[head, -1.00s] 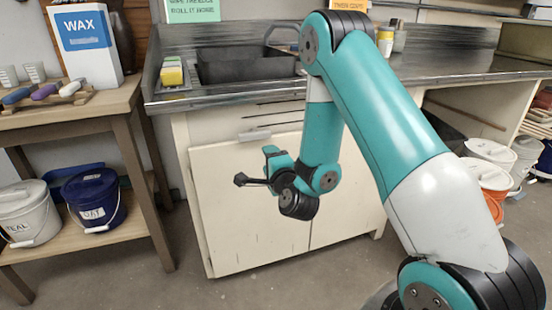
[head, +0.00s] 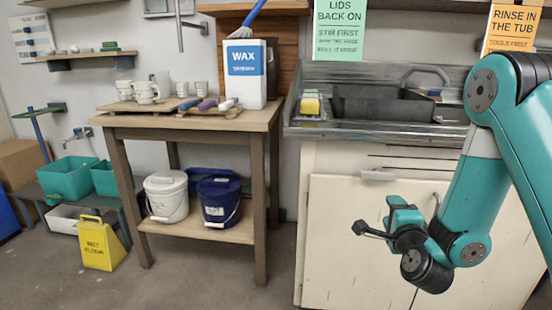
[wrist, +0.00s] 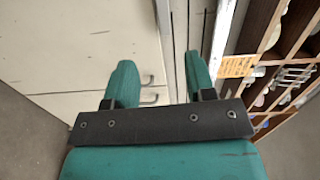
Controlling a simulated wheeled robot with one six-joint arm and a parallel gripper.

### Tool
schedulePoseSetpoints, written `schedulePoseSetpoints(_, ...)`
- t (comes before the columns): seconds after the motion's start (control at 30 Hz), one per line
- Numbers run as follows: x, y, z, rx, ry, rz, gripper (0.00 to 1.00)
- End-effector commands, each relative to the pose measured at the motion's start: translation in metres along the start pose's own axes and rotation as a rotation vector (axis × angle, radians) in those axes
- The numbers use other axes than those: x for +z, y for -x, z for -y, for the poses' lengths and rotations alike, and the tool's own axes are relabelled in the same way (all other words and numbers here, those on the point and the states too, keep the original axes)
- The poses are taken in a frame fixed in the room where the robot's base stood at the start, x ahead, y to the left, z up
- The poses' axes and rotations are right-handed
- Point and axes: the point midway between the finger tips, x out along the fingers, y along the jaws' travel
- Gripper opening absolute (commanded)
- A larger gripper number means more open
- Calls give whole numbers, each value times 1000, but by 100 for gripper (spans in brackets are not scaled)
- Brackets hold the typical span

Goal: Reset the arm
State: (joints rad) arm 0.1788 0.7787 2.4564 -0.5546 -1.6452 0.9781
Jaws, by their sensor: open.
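My teal and black gripper (head: 376,215) hangs in front of the white sink cabinet (head: 345,235) in the head view, with the arm bent down from the upper right. It points to the left and holds nothing. In the wrist view its two teal fingers (wrist: 160,82) stand apart with a clear gap between them. Behind them are pale cabinet fronts with small handles. How far the fingers are from these fronts is hard to tell.
A wooden table (head: 190,122) with a WAX box (head: 246,80) stands left of the sink. White (head: 167,197) and blue (head: 219,202) buckets sit on its lower shelf. A yellow floor sign (head: 97,243) stands further left. A wooden rack (wrist: 285,60) shows right in the wrist view.

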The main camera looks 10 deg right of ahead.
Motion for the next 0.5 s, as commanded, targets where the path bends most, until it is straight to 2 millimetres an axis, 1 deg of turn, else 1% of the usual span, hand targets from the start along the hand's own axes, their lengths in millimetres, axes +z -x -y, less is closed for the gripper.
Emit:
schedulePoseSetpoints(0.03,13,0,8,16,27,50,50)
schedulePoseSetpoints(0.07,22,0,12,35,50,90,50)
schedulePoseSetpoints(0.13,50,5,22,85,126,208,50)
schedulePoseSetpoints(0.17,63,9,27,110,167,268,50)
schedulePoseSetpoints(0.2,82,17,34,136,226,358,50)
schedulePoseSetpoints(0.27,107,32,43,176,324,493,50)
schedulePoseSetpoints(0.3,122,45,49,199,394,581,50)
schedulePoseSetpoints(0.37,141,68,56,231,503,715,50)
schedulePoseSetpoints(0.4,152,85,60,246,578,804,50)
schedulePoseSetpoints(0.47,164,113,66,266,693,938,50)
schedulePoseSetpoints(0.5,170,132,70,275,771,1025,50)
